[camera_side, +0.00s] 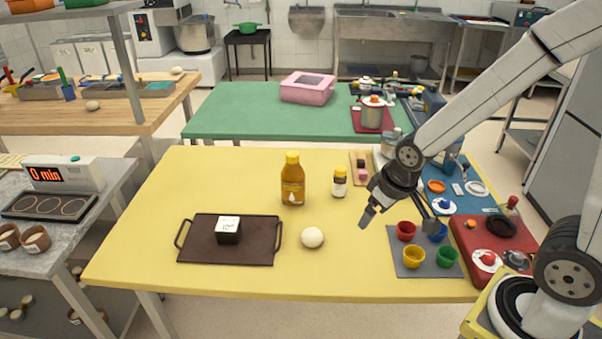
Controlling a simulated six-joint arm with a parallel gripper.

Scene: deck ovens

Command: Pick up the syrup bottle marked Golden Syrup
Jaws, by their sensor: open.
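An amber bottle (293,184) with a yellow cap and a pale label stands upright on the yellow table (150,250). Its label text is too small to read. A smaller dark bottle (339,184) with a yellow cap and white label stands just to its right; I cannot read that label either. My gripper (401,221) is open and empty. It hangs above the right part of the table, to the right of both bottles and apart from them, with its fingers pointing down.
A dark tray (196,247) holds a black box with a white top (228,229). A dough ball (312,238) lies in front of the bottles. A grey mat (399,264) with several coloured cups sits below my gripper. A red board (503,242) is at the right. The table's left side is clear.

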